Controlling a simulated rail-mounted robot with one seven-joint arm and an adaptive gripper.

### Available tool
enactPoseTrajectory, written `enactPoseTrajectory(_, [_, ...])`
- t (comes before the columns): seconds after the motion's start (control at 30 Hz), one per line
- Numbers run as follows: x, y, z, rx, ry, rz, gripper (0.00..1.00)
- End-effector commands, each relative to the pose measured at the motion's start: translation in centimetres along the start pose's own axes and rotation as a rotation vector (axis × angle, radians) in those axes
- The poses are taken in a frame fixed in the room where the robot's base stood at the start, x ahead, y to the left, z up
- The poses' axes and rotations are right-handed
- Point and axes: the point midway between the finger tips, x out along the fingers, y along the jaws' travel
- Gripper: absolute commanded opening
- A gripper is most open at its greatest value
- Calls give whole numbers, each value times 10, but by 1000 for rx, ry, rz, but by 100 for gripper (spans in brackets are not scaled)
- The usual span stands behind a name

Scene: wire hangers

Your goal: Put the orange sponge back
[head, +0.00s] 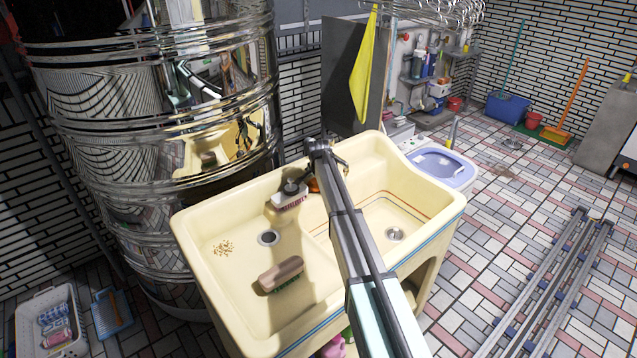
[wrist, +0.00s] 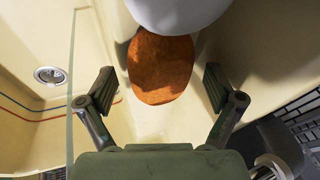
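The orange sponge (wrist: 160,68) shows in the wrist view as a rough orange oval on the cream sink surface, between and slightly beyond my fingertips. My gripper (wrist: 160,88) is open, with a finger on either side and apart from the sponge. A pale rounded thing (wrist: 178,12) covers the sponge's upper edge in that view. In the head view only a small orange patch of the sponge (head: 314,185) shows beside my arm, near the back of the sink's divider. My arm hides most of my gripper there.
The cream double sink (head: 195,225) has a brown brush (head: 281,274) in its left basin. Another brush (head: 289,196) sits by the divider, close to the sponge. A large metal drum (head: 150,130) stands at left. A yellow cloth (head: 363,68) hangs behind the sink.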

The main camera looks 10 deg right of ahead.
Motion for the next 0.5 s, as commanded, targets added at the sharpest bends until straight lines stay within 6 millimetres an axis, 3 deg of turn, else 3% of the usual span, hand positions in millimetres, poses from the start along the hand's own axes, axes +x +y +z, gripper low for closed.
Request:
enactPoseTrajectory(0.33, [-6,-1,-1,0,1,-1,92])
enactPoseTrajectory(0.5, [-26,1,0,0,1,-2,92])
